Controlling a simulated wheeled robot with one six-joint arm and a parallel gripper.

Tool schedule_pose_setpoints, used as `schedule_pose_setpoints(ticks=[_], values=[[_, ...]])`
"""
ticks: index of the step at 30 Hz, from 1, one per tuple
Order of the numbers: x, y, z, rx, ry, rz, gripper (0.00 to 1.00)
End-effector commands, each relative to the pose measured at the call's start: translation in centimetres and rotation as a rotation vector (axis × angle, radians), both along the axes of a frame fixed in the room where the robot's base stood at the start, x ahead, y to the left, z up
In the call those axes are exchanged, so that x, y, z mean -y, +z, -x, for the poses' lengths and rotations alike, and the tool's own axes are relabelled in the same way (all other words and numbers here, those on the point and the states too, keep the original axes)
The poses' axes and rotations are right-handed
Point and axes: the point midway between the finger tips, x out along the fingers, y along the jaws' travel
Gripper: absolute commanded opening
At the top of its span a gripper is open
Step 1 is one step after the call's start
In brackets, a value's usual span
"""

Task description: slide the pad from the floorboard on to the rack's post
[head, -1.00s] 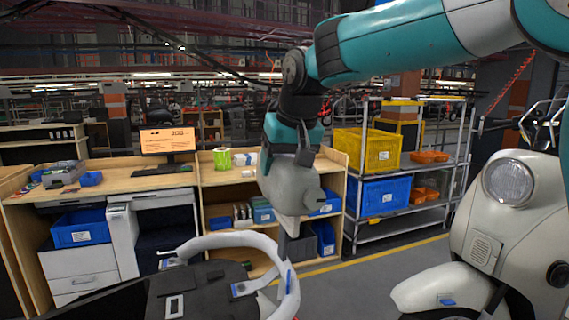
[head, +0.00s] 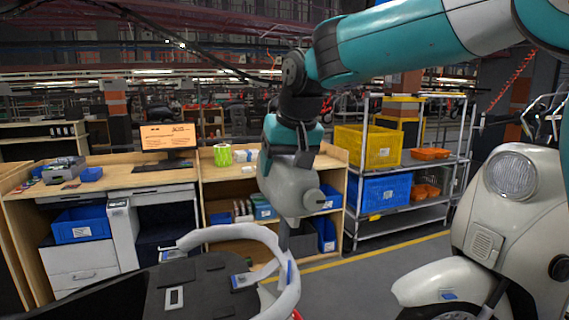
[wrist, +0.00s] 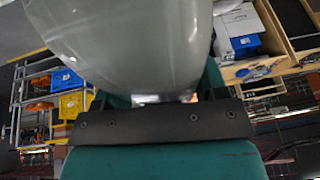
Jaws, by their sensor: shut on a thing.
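My gripper (head: 283,232) hangs point-down in the middle of the head view, under my teal and grey wrist. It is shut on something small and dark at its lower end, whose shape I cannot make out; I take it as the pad. In the wrist view a large grey rounded body covers the top middle and hides the fingertips. A pale curved rail (head: 225,232) loops around a black seat at the lower left. A thin blue upright piece (head: 289,272) stands against its right side; I cannot tell if this is the rack's post. I cannot make out the floorboard.
A cream scooter (head: 490,235) stands at the right. A metal shelf (head: 410,222) with yellow (head: 366,148) and blue (head: 384,192) bins stands behind, beside a wooden workbench (head: 110,182). Grey floor between the shelf and the scooter is clear.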

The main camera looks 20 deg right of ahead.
Motion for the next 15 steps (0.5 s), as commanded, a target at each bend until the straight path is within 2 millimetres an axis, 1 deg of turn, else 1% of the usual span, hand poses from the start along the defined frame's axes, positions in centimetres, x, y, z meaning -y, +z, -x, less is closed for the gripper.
schedule_pose_setpoints(ticks=[6,15], values=[[-0.07,-0.70,-0.01,0.001,0.000,0.000,0.33],[-0.07,-0.73,0.00,0.001,0.000,0.000,0.33]])
